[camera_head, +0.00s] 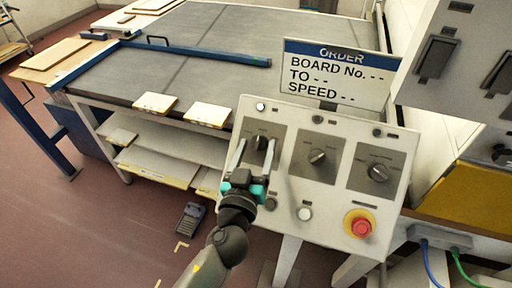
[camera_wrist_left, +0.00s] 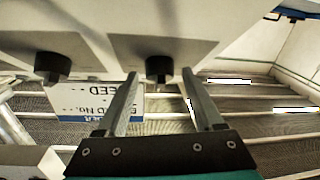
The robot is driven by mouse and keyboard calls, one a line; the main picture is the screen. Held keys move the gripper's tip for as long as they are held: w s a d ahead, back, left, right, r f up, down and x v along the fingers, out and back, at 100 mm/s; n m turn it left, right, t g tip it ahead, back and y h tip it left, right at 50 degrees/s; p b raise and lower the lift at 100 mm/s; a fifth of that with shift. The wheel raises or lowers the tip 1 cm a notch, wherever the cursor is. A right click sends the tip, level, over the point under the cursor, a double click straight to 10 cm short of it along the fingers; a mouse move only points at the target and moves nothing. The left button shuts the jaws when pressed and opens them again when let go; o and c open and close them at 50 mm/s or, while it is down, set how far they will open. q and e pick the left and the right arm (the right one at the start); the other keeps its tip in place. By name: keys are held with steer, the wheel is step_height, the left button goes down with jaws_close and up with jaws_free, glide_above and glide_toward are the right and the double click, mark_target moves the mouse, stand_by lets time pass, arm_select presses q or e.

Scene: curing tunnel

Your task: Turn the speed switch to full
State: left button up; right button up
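The sloped control panel (camera_head: 335,195) carries three dark rotary knobs on grey plates: a left knob (camera_head: 261,143), a middle knob (camera_head: 317,156) and a right knob (camera_head: 378,172). Their labels are too small to read, so I cannot tell which is the speed switch. My left gripper (camera_head: 253,154) is open at the left knob and partly covers its plate. In the left wrist view, my left gripper's fingers (camera_wrist_left: 160,80) stand apart on either side of a knob (camera_wrist_left: 159,68), with gaps; another knob (camera_wrist_left: 52,67) is at the left. My right gripper is not in view.
An order sign (camera_head: 337,72) reads "BOARD No. - -", "TO - -", "SPEED - -". A red emergency button (camera_head: 361,225) and a white button (camera_head: 305,214) sit low on the panel. A grey conveyor table (camera_head: 215,50) with small boards lies behind. A handheld device (camera_head: 189,218) lies below.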

arm_select(q)
jaws_close()
stand_by(0.3)
steer(key=shift+m+h, duration=0.3)
steer(key=shift+m, duration=0.1)
steer(key=m+h, duration=0.1)
steer(key=m+h+p, duration=0.1)
steer(key=shift+w+a+r+m+g, duration=0.1)
steer(key=shift+a+r+m+g, duration=0.1)
steer(key=shift+m+g, duration=0.15)
steer(key=shift+w+a+m+g+h+p, duration=0.1)
steer(key=shift+m+g+h+p, duration=0.25)
steer(key=shift+m+h+p, duration=0.55)
steer(key=m+g+h+p, duration=0.1)
steer(key=m, duration=0.1)
steer(key=m+g+h+p, duration=0.1)
steer(key=m+p, duration=0.1)
steer(key=m+g+h+p, duration=0.1)
steer(key=m, duration=0.1)
steer(key=shift+w+a+r+m+g+p, duration=0.2)
steer(key=shift+a+r+m+g+p, duration=0.05)
steer(key=shift+g+p, duration=0.05)
steer(key=m+g+h+p, duration=0.1)
steer(key=m+p, duration=0.1)
steer(key=shift+w+m+g, duration=0.1)
steer(key=shift+m+g, duration=0.2)
steer(key=shift+m+g+p, duration=0.7)
steer(key=shift+m+p, duration=0.05)
steer(key=shift+m, duration=0.15)
steer(key=shift+f, duration=0.1)
